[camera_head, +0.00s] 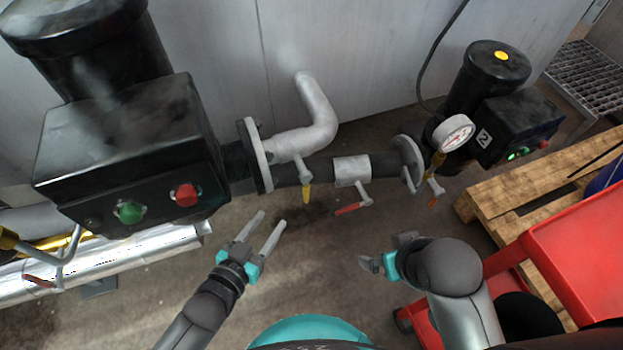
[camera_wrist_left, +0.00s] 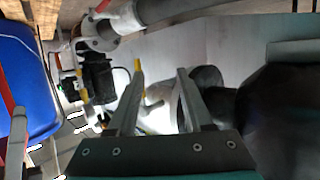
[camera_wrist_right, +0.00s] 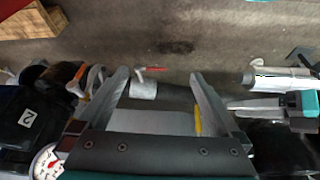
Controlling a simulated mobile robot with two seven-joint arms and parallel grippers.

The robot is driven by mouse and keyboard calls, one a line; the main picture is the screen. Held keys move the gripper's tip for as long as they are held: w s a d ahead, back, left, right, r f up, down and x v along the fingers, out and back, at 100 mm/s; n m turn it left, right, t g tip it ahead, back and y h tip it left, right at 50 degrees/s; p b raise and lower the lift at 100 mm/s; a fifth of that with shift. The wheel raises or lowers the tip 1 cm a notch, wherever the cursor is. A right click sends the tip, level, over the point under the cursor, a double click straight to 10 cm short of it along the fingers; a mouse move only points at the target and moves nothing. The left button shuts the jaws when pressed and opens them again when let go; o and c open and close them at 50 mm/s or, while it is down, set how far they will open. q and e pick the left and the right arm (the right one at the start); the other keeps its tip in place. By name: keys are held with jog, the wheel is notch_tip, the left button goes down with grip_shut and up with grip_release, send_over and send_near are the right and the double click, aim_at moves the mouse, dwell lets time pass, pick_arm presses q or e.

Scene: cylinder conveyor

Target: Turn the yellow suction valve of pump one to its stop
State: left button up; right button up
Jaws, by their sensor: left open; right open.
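The yellow valve handle (camera_head: 306,192) hangs down from the grey pipe beside the left pump (camera_head: 130,150), whose number I cannot see. My left gripper (camera_head: 271,218) is open and empty, its fingers pointing up toward the handle from lower left, apart from it in the head view. In the left wrist view a yellow piece (camera_wrist_left: 138,66) shows at the left fingertip; contact cannot be told. My right gripper (camera_head: 384,254) is open and empty, below the pipe to the right. The yellow handle also shows in the right wrist view (camera_wrist_right: 197,121), partly behind a finger.
A red-handled valve (camera_head: 348,209) and an orange handle (camera_head: 433,201) sit further right along the pipe. Pump two (camera_head: 515,125) and a pressure gauge (camera_head: 454,132) stand beyond. A wooden pallet (camera_head: 490,195) and red cart (camera_head: 570,255) occupy the right. Floor below the pipe is clear.

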aim_at(304, 193)
pick_arm(q)
jog(key=d+h+b, duration=0.1)
jog(key=w+d+r+m+h, duration=0.1)
jog(key=d+h, duration=0.1)
jog(key=w+d+r+m+t+h+b, duration=0.1)
jog(key=shift+d+h+b, duration=0.25)
jog(key=shift+h+b, duration=0.1)
jog(key=shift+h, duration=0.05)
jog(key=shift+b+x, duration=0.4)
jog(key=shift+x, duration=0.75)
jog(key=shift+b+x, duration=0.4)
jog(key=shift+x, duration=0.6)
jog(key=shift+b+x, duration=0.55)
jog(key=shift+x, duration=0.75)
jog(key=shift+b+x, duration=0.4)
jog(key=shift+x, duration=0.45)
jog(key=shift+w+d, duration=0.25)
jog(key=shift+w, duration=0.2)
pick_arm(e)
jog(key=w+a+r+t+y, duration=0.1)
jog(key=w+a+t+y, duration=0.1)
jog(key=a+t, duration=0.3)
jog(key=w+a+r+t+y, duration=0.2)
jog(key=w+a+t+y, duration=0.1)
jog(key=a+t, duration=0.2)
jog(key=shift+w+a+r, duration=0.25)
jog(key=shift+a, duration=0.35)
pick_arm(q)
jog(key=shift+r, duration=0.1)
